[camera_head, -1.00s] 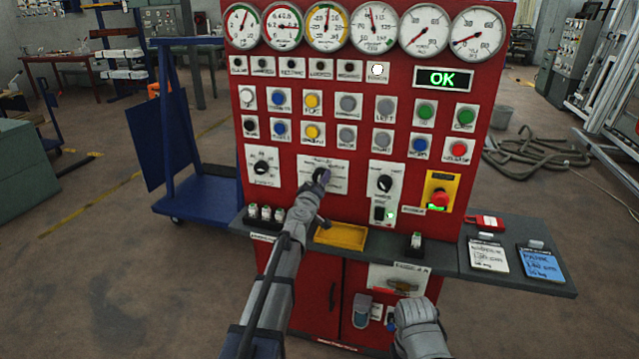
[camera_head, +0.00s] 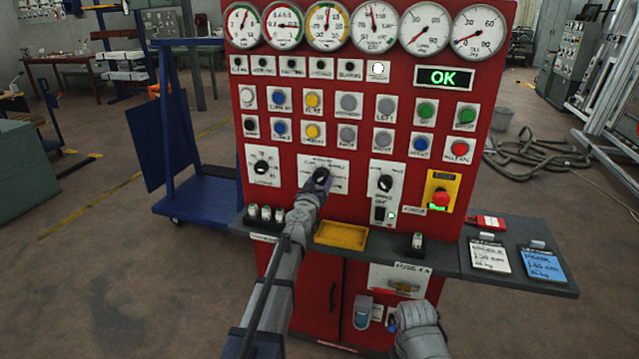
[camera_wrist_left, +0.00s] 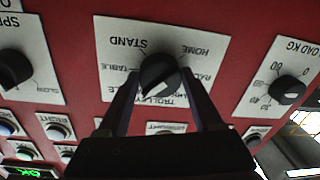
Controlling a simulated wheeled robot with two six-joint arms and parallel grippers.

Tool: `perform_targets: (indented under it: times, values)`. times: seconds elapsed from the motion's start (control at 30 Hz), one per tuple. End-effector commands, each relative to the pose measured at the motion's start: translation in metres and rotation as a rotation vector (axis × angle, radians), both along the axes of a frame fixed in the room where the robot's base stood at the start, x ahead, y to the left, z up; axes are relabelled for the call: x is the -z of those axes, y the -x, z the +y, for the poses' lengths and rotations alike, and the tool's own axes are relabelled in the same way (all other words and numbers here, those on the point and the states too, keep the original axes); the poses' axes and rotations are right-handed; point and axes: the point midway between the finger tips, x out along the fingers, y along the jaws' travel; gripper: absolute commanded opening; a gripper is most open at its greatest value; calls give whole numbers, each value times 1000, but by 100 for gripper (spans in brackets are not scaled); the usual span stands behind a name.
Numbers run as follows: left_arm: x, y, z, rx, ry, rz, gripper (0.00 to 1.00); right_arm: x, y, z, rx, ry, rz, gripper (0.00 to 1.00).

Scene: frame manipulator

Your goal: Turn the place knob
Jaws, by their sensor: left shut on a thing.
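The place knob (camera_wrist_left: 160,75) is a round black knob on a white plate (camera_wrist_left: 112,40) that shows upside down in the left wrist view. The plate reads STAND, HOME, TABLE and TROLLEY, with another label partly hidden. My left gripper (camera_wrist_left: 160,92) is shut on the knob, one finger on each side. In the head view my left gripper (camera_head: 321,181) covers most of the knob at the panel's middle plate (camera_head: 340,167). The knob's pointer direction is hard to tell. My right gripper (camera_head: 398,320) is low at the right, in front of the cabinet, its fingers unclear.
Other black knobs flank the plate: a left one (camera_head: 261,167) and a right one (camera_head: 385,183). A red emergency button (camera_head: 441,197) is at the far right. A grey shelf (camera_head: 450,262) with a yellow tray (camera_head: 341,235) juts out below. A blue trolley (camera_head: 195,196) stands at the left.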

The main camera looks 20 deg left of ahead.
Motion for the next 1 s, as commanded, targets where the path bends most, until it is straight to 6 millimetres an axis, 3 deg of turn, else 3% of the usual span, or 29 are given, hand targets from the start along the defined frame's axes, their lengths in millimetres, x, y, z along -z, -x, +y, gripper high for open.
perform_targets:
  times: [0.47,0.5,0.73,1.0]
  values:
    - [1,1,-1,1,-11,0,11,1,0,0,0,0,0,50]
    - [1,1,-1,1,-11,0,71,1,0,0,0,0,0,50]
    - [0,1,0,0,-11,1,97,0,0,0,0,0,0,50]
    - [0,1,0,0,-10,0,97,0,0,0,0,0,0,50]
